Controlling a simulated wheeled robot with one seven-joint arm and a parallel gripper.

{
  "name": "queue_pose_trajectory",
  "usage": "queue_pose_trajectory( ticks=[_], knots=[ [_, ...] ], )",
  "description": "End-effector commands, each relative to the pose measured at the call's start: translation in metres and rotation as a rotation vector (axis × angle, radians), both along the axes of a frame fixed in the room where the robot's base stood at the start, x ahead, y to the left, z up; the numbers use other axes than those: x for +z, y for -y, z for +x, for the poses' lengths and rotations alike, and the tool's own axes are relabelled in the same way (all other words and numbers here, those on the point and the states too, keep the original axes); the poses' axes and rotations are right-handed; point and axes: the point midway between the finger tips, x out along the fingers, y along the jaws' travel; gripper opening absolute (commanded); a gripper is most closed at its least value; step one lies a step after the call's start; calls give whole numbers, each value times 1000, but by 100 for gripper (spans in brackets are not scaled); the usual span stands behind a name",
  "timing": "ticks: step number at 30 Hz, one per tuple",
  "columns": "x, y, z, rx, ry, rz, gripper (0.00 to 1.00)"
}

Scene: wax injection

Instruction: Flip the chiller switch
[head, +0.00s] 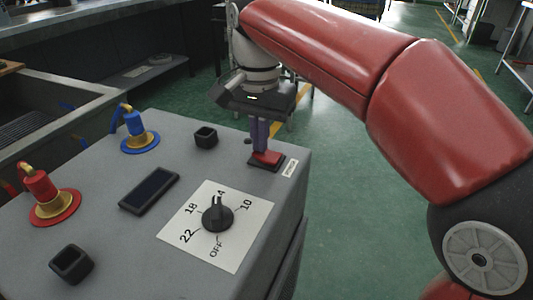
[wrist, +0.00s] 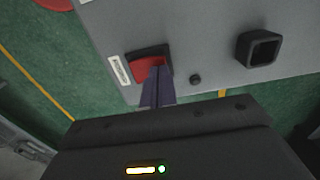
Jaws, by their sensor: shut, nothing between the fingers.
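The chiller (head: 120,240) is a grey box with its top panel in view at the left of the head view. Its red rocker switch (head: 267,157) sits in a black frame near the top's far right corner, beside a small white label (head: 290,168). In the wrist view the red switch (wrist: 147,65) shows left of centre. My gripper (head: 260,146) is shut and empty, pointing down at the switch. In the wrist view its fingertips (wrist: 158,72) overlap the switch's right part. I cannot tell for sure whether they touch it.
A dial (head: 217,217) with numbers and OFF, a dark display (head: 149,189), black square sockets (head: 205,137) and red (head: 45,190) and blue (head: 137,132) hose fittings stand on the panel. A sink bench (head: 60,110) is at the left. Green floor is open at the right.

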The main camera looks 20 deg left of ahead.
Motion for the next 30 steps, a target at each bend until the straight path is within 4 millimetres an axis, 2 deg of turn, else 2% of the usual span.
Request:
queue_pose_trajectory(
  ticks=[15, 30],
  knots=[
    [-5, 0, 0, 0, 0, -1, 0],
    [30, 0, 0, 0, 0, 0, 0]
  ],
)
